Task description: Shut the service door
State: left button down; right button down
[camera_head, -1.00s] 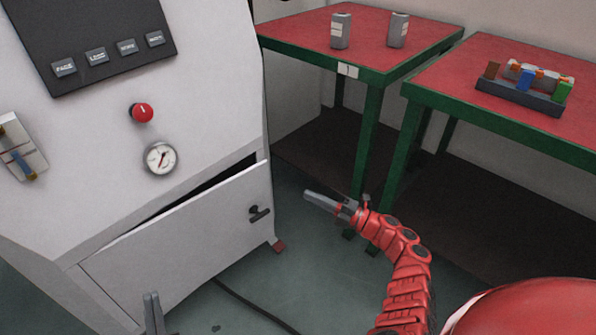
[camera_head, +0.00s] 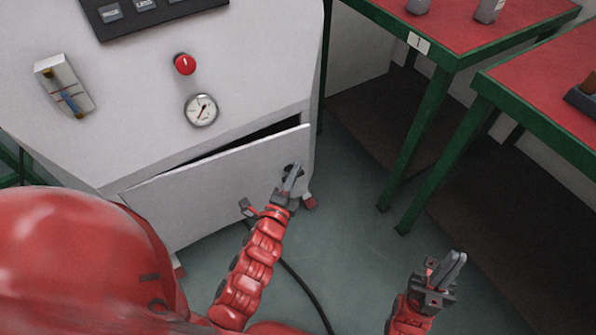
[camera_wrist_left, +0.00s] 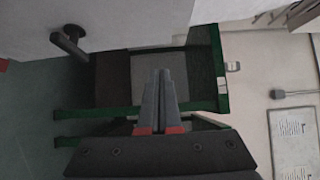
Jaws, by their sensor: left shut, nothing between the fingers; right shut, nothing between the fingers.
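The grey service door (camera_head: 220,182) stands ajar low on the generator cabinet, with a dark gap along its top edge. Its black handle (camera_head: 287,168) is near the door's right end, partly hidden by my left gripper (camera_head: 293,179). My left gripper is shut and empty, in front of the handle in the head view. In the left wrist view the handle (camera_wrist_left: 70,42) is up and left of the shut fingers (camera_wrist_left: 160,88), apart from them. My right gripper (camera_head: 453,266) is shut and empty over the floor, right of the door.
The cabinet front carries a red knob (camera_head: 185,64) and a gauge (camera_head: 201,110). Green-framed tables with red tops (camera_head: 470,25) stand to the right. A black cable (camera_head: 308,287) lies on the floor. Open floor lies between the cabinet and tables.

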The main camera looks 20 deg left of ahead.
pick_arm(q)
jog(key=w, duration=0.3)
jog(key=w+a+b, duration=0.1)
jog(key=w, duration=0.1)
jog(key=w+a, duration=0.1)
jog(key=w, duration=0.2)
jog(key=shift+w+a, duration=0.15)
jog(key=shift+w, duration=0.15)
jog(key=shift+w+a, duration=0.3)
jog(key=shift+a, duration=0.05)
